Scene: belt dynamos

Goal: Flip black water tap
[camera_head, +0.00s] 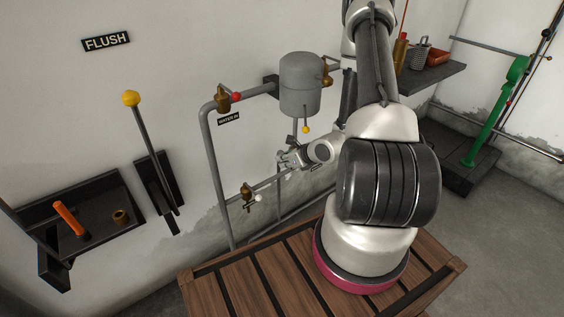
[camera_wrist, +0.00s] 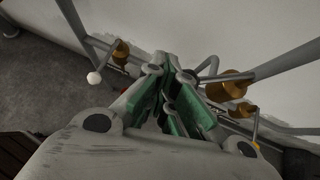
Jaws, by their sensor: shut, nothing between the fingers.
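No tap with a clearly black handle can be made out in either view; my gripper and arm may hide it. My gripper (camera_head: 284,158) is shut and empty, close to the wall pipes below the grey tank. In the wrist view its green-padded fingers (camera_wrist: 170,75) come together at the centre. A brass valve (camera_wrist: 228,86) is just right of the fingertips, apart from them as far as I can tell. A brass tap with a white ball (camera_head: 247,194) is on the lower pipe; its white ball (camera_wrist: 94,78) shows left of the fingers.
The grey tank (camera_head: 301,85) hangs above my gripper, with a yellow-ball lever (camera_head: 306,129) below it. A yellow-knobbed flush lever (camera_head: 131,99) and a shelf (camera_head: 95,225) are further left. A wooden platform (camera_head: 230,278) is below.

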